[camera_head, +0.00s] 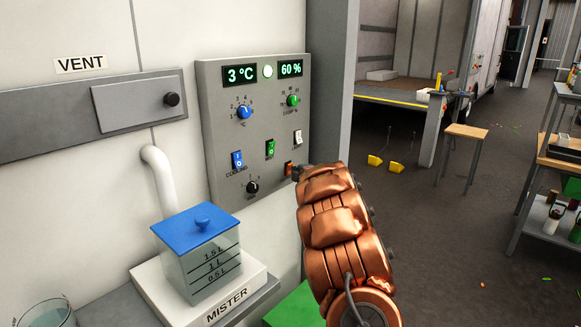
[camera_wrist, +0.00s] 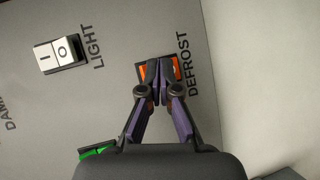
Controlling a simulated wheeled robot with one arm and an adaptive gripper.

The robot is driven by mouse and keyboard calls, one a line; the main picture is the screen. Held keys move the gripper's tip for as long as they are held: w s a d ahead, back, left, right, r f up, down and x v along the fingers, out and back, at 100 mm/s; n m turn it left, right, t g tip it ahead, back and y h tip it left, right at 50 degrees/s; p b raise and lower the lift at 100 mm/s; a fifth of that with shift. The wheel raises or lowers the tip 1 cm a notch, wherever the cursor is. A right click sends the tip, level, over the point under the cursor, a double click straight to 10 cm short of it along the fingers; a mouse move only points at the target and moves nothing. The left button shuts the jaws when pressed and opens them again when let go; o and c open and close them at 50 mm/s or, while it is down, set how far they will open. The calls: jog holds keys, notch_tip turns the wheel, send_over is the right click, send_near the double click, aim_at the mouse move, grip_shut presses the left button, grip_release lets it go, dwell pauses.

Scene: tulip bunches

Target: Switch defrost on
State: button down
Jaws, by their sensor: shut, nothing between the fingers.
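The orange defrost rocker switch (camera_wrist: 147,71) sits on the grey control panel (camera_wrist: 110,105), beside the label DEFROST in the wrist view. My gripper (camera_wrist: 159,62) is shut and empty, its fingertips over the middle of this switch. The fingertips hide part of the switch, so I cannot tell which side is pressed. Whether they touch it is also unclear. In the head view the orange switch (camera_head: 289,168) shows at the panel's lower right, with the end of my copper-coloured arm right beside it.
A white light switch (camera_wrist: 60,50) and a green switch (camera_wrist: 98,153) are near the defrost switch. The panel also has a blue cooling switch (camera_head: 237,160), a blue knob (camera_head: 244,112), a green knob (camera_head: 293,100) and a black knob (camera_head: 252,187). A mister tank (camera_head: 200,262) stands below.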

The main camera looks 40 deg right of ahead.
jog(key=shift+w+r, duration=0.15)
jog(key=shift+w, duration=0.2)
dwell(0.7)
jog(key=shift+s, duration=0.1)
jog(key=shift+s+d+f, duration=0.1)
jog(key=shift+s+f, duration=0.15)
jog(key=shift+s, duration=0.4)
jog(key=shift+b, duration=0.3)
jog(key=s, duration=0.1)
jog(key=s+f+b, duration=0.1)
jog(key=s, duration=0.1)
jog(key=s+f+b, duration=0.1)
jog(key=shift+s+d, duration=0.15)
jog(key=shift+s, duration=0.15)
dwell(0.7)
